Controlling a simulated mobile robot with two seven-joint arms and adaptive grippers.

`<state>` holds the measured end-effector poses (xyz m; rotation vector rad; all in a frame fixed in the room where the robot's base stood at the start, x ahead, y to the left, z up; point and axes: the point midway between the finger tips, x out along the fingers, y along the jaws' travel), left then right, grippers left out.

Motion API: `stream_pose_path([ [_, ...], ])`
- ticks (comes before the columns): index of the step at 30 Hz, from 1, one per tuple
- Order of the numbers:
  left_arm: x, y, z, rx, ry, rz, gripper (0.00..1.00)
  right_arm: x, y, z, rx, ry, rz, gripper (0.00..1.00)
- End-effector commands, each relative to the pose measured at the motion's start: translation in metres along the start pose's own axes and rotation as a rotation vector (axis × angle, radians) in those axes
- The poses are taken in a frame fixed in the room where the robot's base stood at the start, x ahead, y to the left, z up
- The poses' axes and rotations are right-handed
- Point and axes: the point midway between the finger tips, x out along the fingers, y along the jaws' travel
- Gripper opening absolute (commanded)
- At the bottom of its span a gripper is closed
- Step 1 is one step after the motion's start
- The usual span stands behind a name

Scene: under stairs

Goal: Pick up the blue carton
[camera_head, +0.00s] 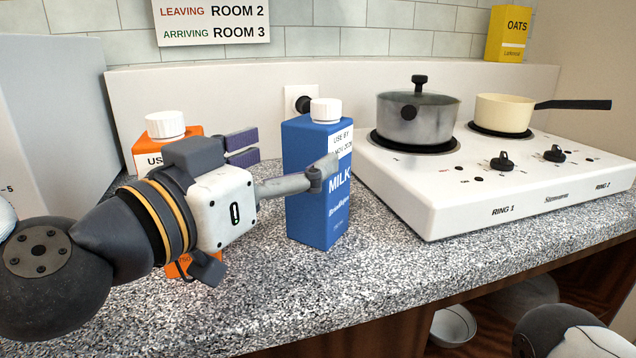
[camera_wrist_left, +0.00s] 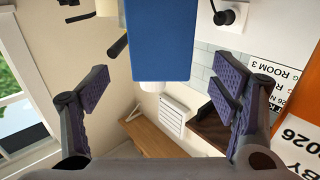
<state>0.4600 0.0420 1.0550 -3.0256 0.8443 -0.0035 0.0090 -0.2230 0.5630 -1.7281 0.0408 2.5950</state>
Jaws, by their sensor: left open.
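The blue carton (camera_head: 310,215), a milk carton with a white cap, stands upright on the speckled counter, left of the hob. My left gripper (camera_head: 285,160) is open and points at it from the left. One finger overlaps the carton's labelled front in the head view; the other, with purple pads, is farther back on its left. In the left wrist view the blue carton (camera_wrist_left: 160,40) shows ahead, between the lines of the two open fingers (camera_wrist_left: 160,100), with a gap on each side. Nothing is held. My right gripper is not in view.
An orange carton (camera_head: 195,131) stands behind my left gripper, partly hidden. The white hob (camera_head: 420,190) with a grey pot (camera_head: 415,115) and a cream pan (camera_head: 505,112) is close on the right. A wall socket (camera_head: 300,98) is behind the blue carton. The front counter is clear.

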Motion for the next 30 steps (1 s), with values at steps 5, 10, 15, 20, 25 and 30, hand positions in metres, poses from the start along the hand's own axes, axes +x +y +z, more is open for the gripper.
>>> stream_pose_path([
  [5,0.008,-0.001,0.034,-0.001,-0.003,-0.002,0.8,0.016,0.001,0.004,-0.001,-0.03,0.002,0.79],
  [10,0.03,0.0,0.03,0.0,0.0,-0.001,0.8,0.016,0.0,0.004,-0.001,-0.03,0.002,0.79],
  [15,0.065,-0.001,0.031,0.0,-0.002,-0.002,0.8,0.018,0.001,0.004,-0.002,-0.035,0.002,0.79],
  [20,0.076,-0.001,0.029,0.0,0.0,-0.001,0.8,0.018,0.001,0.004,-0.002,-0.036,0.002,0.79],
  [25,0.076,-0.001,0.029,0.0,0.0,-0.001,0.75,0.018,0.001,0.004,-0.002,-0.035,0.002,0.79],
  [30,0.075,-0.001,0.029,0.0,0.0,-0.001,0.37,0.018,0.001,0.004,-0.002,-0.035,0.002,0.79],
])
